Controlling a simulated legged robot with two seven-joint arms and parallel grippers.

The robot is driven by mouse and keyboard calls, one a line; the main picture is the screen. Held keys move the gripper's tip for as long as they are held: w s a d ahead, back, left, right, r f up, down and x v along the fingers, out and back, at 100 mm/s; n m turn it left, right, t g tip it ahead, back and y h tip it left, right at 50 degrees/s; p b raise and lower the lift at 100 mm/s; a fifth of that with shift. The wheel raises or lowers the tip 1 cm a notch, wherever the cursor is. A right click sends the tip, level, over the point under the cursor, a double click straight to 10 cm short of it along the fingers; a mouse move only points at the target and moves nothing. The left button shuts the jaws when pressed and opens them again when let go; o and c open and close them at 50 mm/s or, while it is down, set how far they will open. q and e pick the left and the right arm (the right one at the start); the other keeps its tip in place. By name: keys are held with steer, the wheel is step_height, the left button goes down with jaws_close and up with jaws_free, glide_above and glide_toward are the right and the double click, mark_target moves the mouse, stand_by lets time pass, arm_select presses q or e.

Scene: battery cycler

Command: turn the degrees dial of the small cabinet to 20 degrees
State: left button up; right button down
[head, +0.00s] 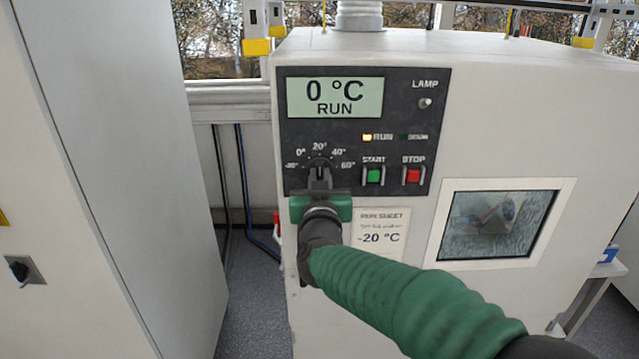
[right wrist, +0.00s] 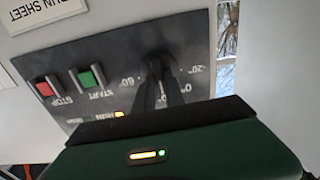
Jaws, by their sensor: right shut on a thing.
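The small cabinet (head: 480,110) has a dark control panel (head: 440,130) on its front. The degrees dial (head: 319,164) is at the panel's lower left, with marks from -20° to 60° around it. My right gripper (head: 319,180) reaches it from below and is shut on its knob. In the right wrist view the dark fingers (right wrist: 163,88) are at the dial, which appears upside down there. The fingers cover much of the knob, so its exact pointing is hard to tell. The display (head: 335,98) reads 0 °C RUN. My left gripper is not in view.
A green START button (head: 373,176) and a red STOP button (head: 413,175) sit just right of the dial. The amber RUN light (head: 367,137) is lit. A run sheet (head: 381,232) reading -20 °C is below. A tall pale cabinet (head: 130,120) stands at left.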

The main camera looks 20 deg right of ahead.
steer(key=shift+f, duration=0.45)
steer(key=c, duration=1.5)
jaws_free()
steer(key=shift+w, duration=0.1)
steer(key=shift+c, duration=0.2)
steer(key=shift+o, duration=0.7)
steer(key=shift+w+r, duration=0.1)
steer(key=shift+w, duration=0.2)
steer(key=shift+s+a, duration=0.1)
steer(key=shift+s, duration=0.35)
steer(key=b+v, duration=0.3)
steer(key=v, duration=1.3)
steer(key=shift+b, duration=0.35)
steer(key=shift+w, duration=0.15)
